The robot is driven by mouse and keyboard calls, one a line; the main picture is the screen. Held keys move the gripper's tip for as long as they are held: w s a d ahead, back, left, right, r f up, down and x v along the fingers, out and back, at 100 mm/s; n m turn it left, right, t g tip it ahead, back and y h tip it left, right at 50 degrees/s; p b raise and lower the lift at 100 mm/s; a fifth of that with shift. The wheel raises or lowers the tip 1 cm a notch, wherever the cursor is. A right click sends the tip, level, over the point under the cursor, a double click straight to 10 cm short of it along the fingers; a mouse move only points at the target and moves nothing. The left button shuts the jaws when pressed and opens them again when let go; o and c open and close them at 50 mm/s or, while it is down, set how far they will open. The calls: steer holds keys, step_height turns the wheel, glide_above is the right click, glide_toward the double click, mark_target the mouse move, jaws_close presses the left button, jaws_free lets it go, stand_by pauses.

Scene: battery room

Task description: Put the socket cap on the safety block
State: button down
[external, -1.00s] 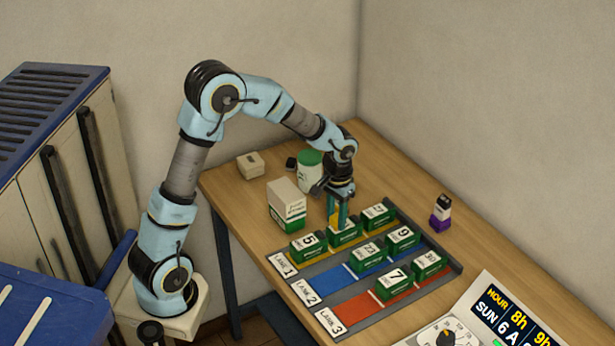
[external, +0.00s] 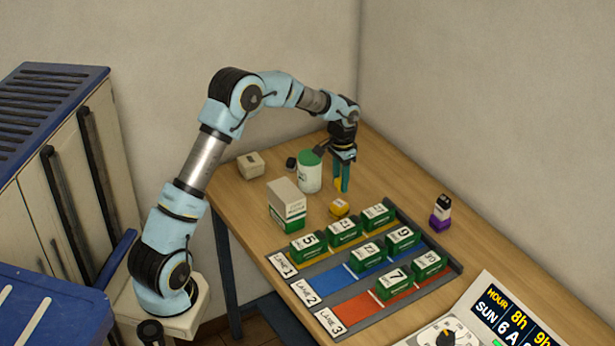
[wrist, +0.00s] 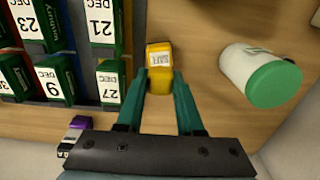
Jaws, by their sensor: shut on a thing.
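The safety block (external: 340,207), a small yellow block with a white label, stands on the wooden table behind the back lane of the rack. It also shows in the wrist view (wrist: 158,56), beyond my fingertips. My gripper (external: 341,188) hangs fingers-down behind and apart from it, right of the white tub. In the wrist view the teal fingers (wrist: 162,78) are shut on a small yellow piece (wrist: 159,82), which looks like the socket cap. Only part of this piece shows, and its shape is unclear.
A lane rack (external: 330,287) with several green numbered batteries fills the front. The white tub with green lid (external: 310,175) is left of my gripper.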

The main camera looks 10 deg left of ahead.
mark_target(340, 179)
steer(key=shift+f+p, duration=0.5)
steer(key=shift+f, duration=1.45)
steer(key=shift+f, duration=0.1)
steer(key=c, duration=0.5)
jaws_free()
steer(key=shift+c, duration=0.2)
step_height(340, 179, up, 12)
steer(key=shift+r+b, duration=0.15)
steer(key=shift+b, duration=1.1)
steer(key=s+a+f+n, duration=0.4)
steer(key=s+a, duration=0.6)
steer(key=a, duration=0.3)
steer(key=s+a+f+n+t, duration=0.1)
steer(key=s+a+f+n, duration=0.2)
steer(key=s+a, duration=0.8)
steer(key=a+f, duration=0.1)
steer(key=a, duration=0.2)
steer(key=shift+s+f+n+t, duration=0.25)
steer(key=shift+f+n+t, duration=0.05)
steer(key=shift+f+n, duration=0.1)
